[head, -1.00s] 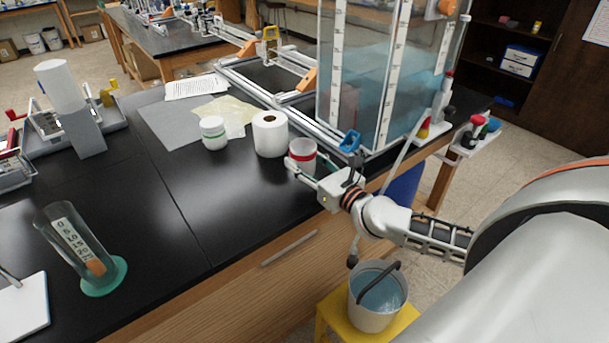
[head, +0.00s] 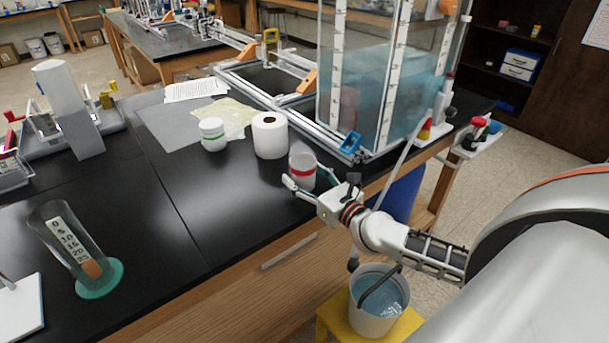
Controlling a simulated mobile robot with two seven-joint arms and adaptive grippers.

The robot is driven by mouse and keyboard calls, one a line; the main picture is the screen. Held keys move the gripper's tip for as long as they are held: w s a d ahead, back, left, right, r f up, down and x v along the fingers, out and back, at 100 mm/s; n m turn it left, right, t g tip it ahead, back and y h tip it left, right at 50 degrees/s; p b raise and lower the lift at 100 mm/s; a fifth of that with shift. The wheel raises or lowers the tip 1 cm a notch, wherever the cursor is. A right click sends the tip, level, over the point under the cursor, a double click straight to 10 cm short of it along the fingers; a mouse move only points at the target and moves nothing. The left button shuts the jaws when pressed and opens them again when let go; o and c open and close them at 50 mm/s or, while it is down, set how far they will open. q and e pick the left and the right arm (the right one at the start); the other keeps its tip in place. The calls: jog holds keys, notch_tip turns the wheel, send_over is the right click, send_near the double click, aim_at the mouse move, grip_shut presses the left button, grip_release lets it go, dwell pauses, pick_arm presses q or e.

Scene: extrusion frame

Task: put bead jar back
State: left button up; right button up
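A clear and white jar with a red band (head: 302,171) is at the front edge of the black bench, right of the paper roll; I take it as the bead jar. My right gripper (head: 304,174) comes in from the right with one finger on each side of this jar, against its sides. The jar is upright, at or just above the bench top; I cannot tell if its base touches. My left gripper is not in view.
A white roll (head: 270,137) stands close behind the held jar. A large water tank (head: 375,80) on a metal frame is behind right. A bucket (head: 378,300) on a yellow stool is below the edge. A measuring cylinder (head: 75,243) stands at left. The middle bench is clear.

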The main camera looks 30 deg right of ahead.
jog(key=shift+r, duration=0.25)
jog(key=shift+s+f, duration=0.15)
jog(key=shift+s, duration=0.2)
jog(key=s+b, duration=0.2)
jog(key=s, duration=0.9)
jog(key=s+a+f+n+y, duration=0.1)
jog(key=n, duration=0.2)
jog(key=s+a+f+n, duration=0.1)
jog(key=a+f+n, duration=0.1)
jog(key=n, duration=0.2)
jog(key=a+f+n+y, duration=0.1)
jog(key=n, duration=0.3)
jog(key=shift+s+a+f+y, duration=0.15)
jog(key=shift+s+a+y, duration=0.15)
jog(key=shift+s+a, duration=0.1)
jog(key=s+a+f+n+g, duration=0.3)
jog(key=s+a+f+n, duration=0.2)
jog(key=f+n, duration=0.6)
jog(key=s+a+f+n+g+h, duration=0.1)
jog(key=s+a+f+n+g, duration=0.3)
jog(key=a+f+n, duration=0.3)
jog(key=shift+s+a+f+n, duration=0.15)
jog(key=shift+s+f+n, duration=0.4)
jog(key=shift+f+n, duration=3.45)
